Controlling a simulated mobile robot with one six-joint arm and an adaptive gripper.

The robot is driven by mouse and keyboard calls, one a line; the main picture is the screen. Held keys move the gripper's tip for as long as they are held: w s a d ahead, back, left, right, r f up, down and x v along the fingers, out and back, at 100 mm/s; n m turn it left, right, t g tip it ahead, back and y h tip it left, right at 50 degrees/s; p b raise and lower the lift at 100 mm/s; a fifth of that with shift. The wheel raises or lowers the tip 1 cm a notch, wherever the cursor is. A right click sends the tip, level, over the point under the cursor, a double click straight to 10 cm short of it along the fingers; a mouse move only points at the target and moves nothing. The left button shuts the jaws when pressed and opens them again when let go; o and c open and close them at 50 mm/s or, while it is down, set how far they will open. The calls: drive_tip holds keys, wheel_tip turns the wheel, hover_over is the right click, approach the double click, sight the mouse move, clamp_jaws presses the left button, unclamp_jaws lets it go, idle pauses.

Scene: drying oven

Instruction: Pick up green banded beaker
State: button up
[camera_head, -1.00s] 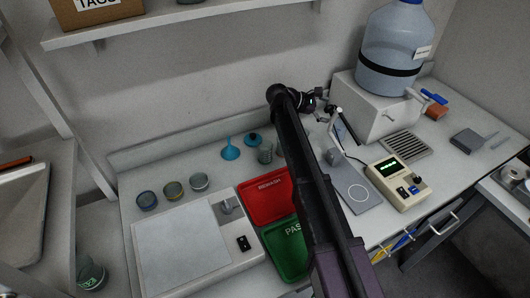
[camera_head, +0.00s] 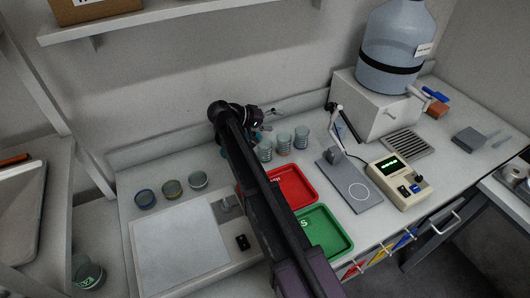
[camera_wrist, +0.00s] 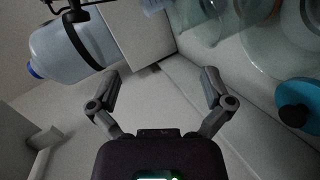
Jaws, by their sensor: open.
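Which beaker is the green banded one is hard to tell. My gripper (camera_head: 266,113) is above the back of the bench, beyond these glasses. In the wrist view my gripper (camera_wrist: 160,76) is open and empty, with glassware (camera_wrist: 252,40) off to the right.
A red tray (camera_head: 309,194) and a green tray (camera_head: 345,243) lie under and beside my arm. A balance-like plate device (camera_head: 185,250) is front left. A large water bottle (camera_head: 390,45) stands back right. A blue lid (camera_wrist: 300,88) shows in the wrist view.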

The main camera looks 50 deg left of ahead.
sight(265, 151)
drive_tip(key=s+a+f+m+y, duration=0.1)
drive_tip(key=s+a+m+y, duration=0.1)
drive_tip(key=s+m, duration=1.1)
drive_tip(key=shift+s+a+t+b, duration=0.3)
drive_tip(key=shift+s+a+b, duration=0.2)
drive_tip(key=shift+s, duration=1.55)
drive_tip(key=b+x, duration=0.3)
drive_tip(key=x, duration=0.4)
drive_tip(key=shift+w+f, duration=0.2)
drive_tip(key=shift+f, duration=0.05)
drive_tip(key=shift+w+d+f, duration=0.1)
drive_tip(key=shift+w+d, duration=0.05)
drive_tip(key=shift+w, duration=0.35)
